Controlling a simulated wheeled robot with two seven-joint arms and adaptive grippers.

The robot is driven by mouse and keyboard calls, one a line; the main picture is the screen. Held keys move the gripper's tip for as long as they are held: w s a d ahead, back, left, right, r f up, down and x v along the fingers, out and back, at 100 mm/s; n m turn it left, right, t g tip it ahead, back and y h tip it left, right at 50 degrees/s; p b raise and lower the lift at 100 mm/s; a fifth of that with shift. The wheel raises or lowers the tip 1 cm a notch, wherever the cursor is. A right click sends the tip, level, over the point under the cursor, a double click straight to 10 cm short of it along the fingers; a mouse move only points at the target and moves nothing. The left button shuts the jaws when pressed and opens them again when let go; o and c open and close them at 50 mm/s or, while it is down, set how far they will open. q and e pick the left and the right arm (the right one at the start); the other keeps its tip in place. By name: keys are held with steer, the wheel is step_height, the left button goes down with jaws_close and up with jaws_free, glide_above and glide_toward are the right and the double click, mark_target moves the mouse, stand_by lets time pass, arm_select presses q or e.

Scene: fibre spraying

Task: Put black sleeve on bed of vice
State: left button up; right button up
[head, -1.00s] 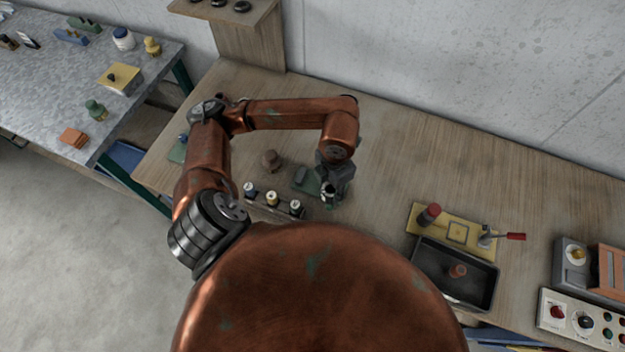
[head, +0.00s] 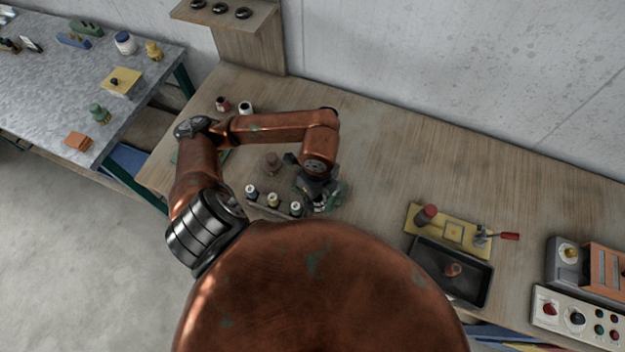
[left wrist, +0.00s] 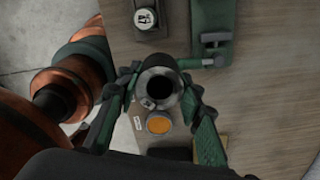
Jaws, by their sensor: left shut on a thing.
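My left gripper (head: 318,203) is low over the wooden bench, beside the bottle rack. In the left wrist view its green fingers (left wrist: 160,85) close from both sides on a dark round sleeve (left wrist: 160,90). The sleeve's open black bore faces the camera. A green fixture with a grey pad (left wrist: 213,38), which looks like the vice, stands apart from the sleeve, up and to the right in the wrist view. In the head view my gripper hides the sleeve and most of that area. My right gripper is out of view.
A rack of small bottles (head: 273,203) stands close left of the gripper. A brown knob-like piece (head: 272,161) is behind it. A yellow plate (head: 412,217) and a black tray (head: 487,290) lie to the right. The bench between is clear. An orange disc (left wrist: 158,123) lies below the sleeve.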

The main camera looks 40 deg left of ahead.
arm_select(q)
steer(key=w+a+f+p, duration=0.1)
steer(key=w+a+f, duration=0.3)
steer(key=w+a+f+p, duration=0.1)
steer(key=w+a+f, duration=0.3)
steer(key=shift+w+a+f, duration=0.15)
steer(key=shift+w+a, duration=0.1)
steer(key=shift+a, duration=0.1)
steer(key=shift+w+a+f, duration=0.2)
steer(key=shift+f, duration=0.15)
steer(key=shift+w+a+f, duration=0.15)
steer(key=shift+f, duration=0.2)
step_height(320, 180, down, 3)
steer(key=shift+r+p, duration=0.1)
steer(key=shift+p, duration=0.65)
steer(key=o, duration=0.9)
steer(key=shift+f, duration=0.25)
steer(key=o, duration=0.5)
